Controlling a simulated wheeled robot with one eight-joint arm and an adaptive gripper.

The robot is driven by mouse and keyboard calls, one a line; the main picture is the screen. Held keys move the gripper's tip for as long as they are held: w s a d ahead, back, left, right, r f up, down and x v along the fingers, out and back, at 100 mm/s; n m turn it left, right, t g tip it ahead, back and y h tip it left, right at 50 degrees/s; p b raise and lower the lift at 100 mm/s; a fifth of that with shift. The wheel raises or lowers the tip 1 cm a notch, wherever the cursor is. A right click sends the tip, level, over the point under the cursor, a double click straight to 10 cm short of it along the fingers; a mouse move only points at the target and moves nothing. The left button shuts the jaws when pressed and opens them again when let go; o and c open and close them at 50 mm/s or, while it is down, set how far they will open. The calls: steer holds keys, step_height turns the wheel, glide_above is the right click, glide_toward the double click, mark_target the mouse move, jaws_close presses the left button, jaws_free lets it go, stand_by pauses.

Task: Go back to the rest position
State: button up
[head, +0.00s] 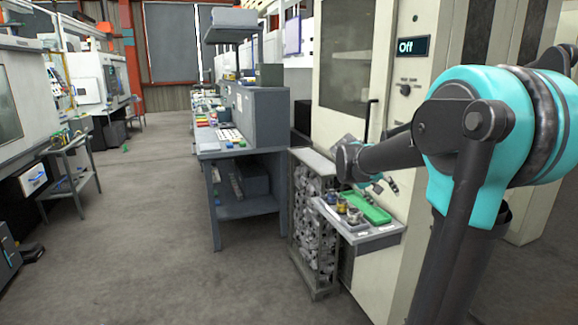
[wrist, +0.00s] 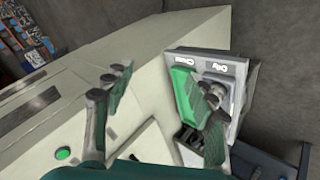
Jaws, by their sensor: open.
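My gripper (wrist: 168,92) is open in the wrist view. Its two green-padded fingers stand wide apart, with nothing seen between them. In the head view my gripper (head: 378,182) is small and partly hidden behind my dark and turquoise arm. It is over or close by a small grey shelf (head: 374,240) on the front of the cream machine. A green tray (head: 372,208) lies on this shelf. The green tray also shows in the wrist view (wrist: 182,88), partly behind the right finger.
Several small metal and yellowish parts (head: 350,212) stand beside the green tray. A wire-sided bin of metal pieces (head: 313,225) stands left of the shelf. A grey workbench (head: 238,150) stands farther back.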

steer(key=s+a+f+y, duration=0.4)
steer(key=s+a+f, duration=0.1)
steer(key=s+f, duration=0.7)
steer(key=shift+s+a+f+n, duration=0.15)
steer(key=shift+s+f+n, duration=0.15)
steer(key=shift+s, duration=0.3)
steer(key=s+a+f+y, duration=0.1)
steer(key=s+a+f, duration=0.1)
steer(key=s+f, duration=0.1)
steer(key=s+a+f+y, duration=0.1)
steer(key=s+a+f, duration=0.1)
steer(key=s+f, duration=0.1)
steer(key=s+a+f+y, duration=0.1)
steer(key=s+a+f, duration=0.2)
steer(key=s, duration=0.2)
steer(key=shift+s+y, duration=0.35)
steer(key=shift+y, duration=0.05)
steer(key=shift+c, duration=0.5)
